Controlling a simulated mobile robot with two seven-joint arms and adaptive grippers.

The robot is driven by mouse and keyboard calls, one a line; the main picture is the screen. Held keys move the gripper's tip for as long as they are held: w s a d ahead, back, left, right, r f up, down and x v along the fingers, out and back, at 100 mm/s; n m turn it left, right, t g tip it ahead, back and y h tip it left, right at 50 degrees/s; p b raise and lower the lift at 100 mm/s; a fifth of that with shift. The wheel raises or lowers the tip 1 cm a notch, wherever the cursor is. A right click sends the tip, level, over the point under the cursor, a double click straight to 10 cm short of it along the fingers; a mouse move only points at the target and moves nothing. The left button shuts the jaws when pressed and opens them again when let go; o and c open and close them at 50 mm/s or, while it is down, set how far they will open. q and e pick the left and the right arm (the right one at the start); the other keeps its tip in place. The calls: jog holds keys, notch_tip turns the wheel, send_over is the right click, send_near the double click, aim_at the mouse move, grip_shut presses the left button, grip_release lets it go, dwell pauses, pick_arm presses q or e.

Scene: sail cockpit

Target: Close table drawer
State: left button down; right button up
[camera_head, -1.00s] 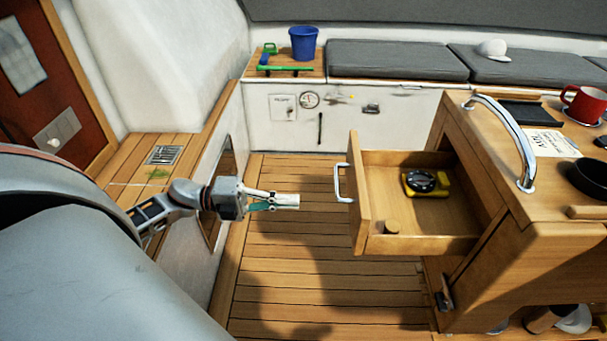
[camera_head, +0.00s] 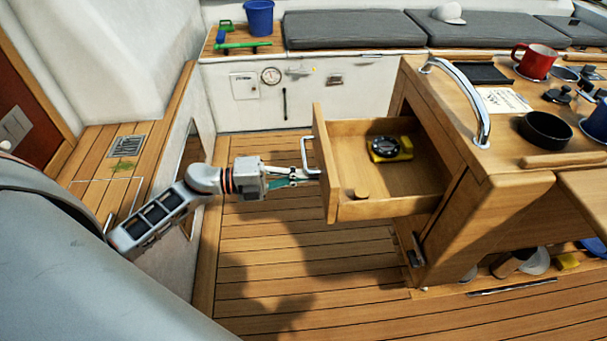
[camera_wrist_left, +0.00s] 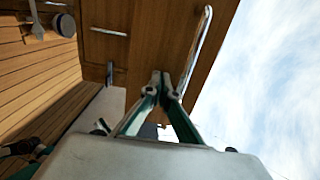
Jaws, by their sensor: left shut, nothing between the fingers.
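The table drawer (camera_head: 385,208) is pulled well out of the wooden table (camera_head: 480,200) in the head view, its front panel facing left. A metal bar handle (camera_head: 308,158) is on that panel. In the left wrist view the gripper tips (camera_wrist_left: 163,78) are together in front of the wooden panel, beside the handle (camera_wrist_left: 200,45). My right gripper is not in view.
The tabletop holds a red mug (camera_head: 536,62), a black round dish (camera_head: 545,130) and a curved metal grab rail (camera_head: 470,95). A bench with grey cushions (camera_head: 355,29) and a blue bucket (camera_head: 259,18) stands behind. The plank floor (camera_head: 270,270) left of the table is clear.

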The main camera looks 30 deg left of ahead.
pick_arm(q)
send_near(409, 179)
jog(key=s+a+r, duration=0.1)
jog(key=a+r, duration=0.1)
jog(key=r, duration=0.1)
jog(key=s+a+r+p, duration=0.1)
jog(key=shift+s+a+r, duration=0.25)
jog(key=shift+s+r, duration=0.05)
jog(key=shift+r, duration=0.05)
jog(key=x, duration=1.3)
jog(key=shift+w+d+f+b, duration=0.1)
jog(key=shift+d+f+b, duration=0.1)
jog(key=shift+b, duration=0.2)
jog(key=shift+w+d, duration=0.25)
jog(key=shift+r, duration=0.1)
